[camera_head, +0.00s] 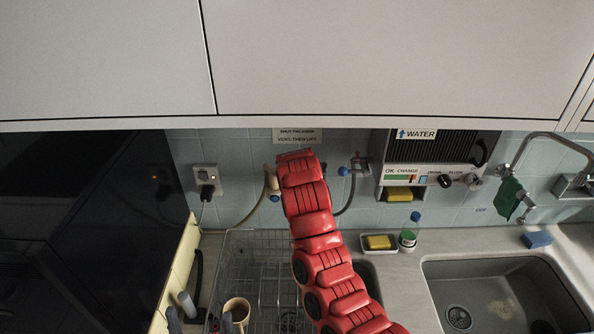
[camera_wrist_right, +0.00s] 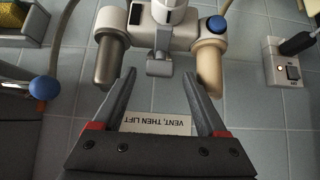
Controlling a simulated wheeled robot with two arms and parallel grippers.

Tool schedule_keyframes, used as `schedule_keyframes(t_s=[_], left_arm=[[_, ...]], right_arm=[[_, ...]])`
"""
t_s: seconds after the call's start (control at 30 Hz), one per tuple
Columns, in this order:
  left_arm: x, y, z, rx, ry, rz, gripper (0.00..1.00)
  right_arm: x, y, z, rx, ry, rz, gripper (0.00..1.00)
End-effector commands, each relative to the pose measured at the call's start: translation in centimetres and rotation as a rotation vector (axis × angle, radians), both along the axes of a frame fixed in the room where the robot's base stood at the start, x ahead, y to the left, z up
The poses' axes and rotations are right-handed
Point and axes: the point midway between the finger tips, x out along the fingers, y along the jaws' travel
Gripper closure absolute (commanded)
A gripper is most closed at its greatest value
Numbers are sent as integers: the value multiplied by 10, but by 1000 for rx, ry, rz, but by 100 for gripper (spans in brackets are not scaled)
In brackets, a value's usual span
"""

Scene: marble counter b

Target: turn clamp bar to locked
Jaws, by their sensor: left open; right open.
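A wall fixture fills the top of the right wrist view: a white body (camera_wrist_right: 182,38) between a grey cylinder (camera_wrist_right: 110,62) and a beige cylinder (camera_wrist_right: 210,65). A short grey-white bar (camera_wrist_right: 159,64) at its middle looks like the clamp bar; I cannot tell its setting. My right gripper (camera_wrist_right: 161,80) is open and empty, its fingertips apart on either side of that bar. In the head view my red right arm hides this gripper and most of the fixture. My left gripper (camera_head: 207,312) seems to show low at the left, open, near a beige mug (camera_head: 238,307).
Blue knobs (camera_wrist_right: 44,88) flank the fixture, with hoses beside it. A "VENT, THEN LIFT" label (camera_wrist_right: 156,124) is on the tiles. A socket with a plug (camera_head: 207,180) is left, a water unit (camera_head: 435,160) right. A wire rack (camera_head: 247,255) and sink (camera_head: 505,290) are below.

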Motion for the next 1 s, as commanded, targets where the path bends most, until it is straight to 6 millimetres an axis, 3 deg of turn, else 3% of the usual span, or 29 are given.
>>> schedule_keyframes(t_s=[0.47,0.87,1.0], left_arm=[[0,0,4,0,0,0,0],[0,0,4,0,0,0,0],[0,0,4,0,0,0,0]], right_arm=[[7,0,-7,2,-1,1,27],[7,0,-7,2,-1,1,99],[7,0,-7,1,-1,1,100]])
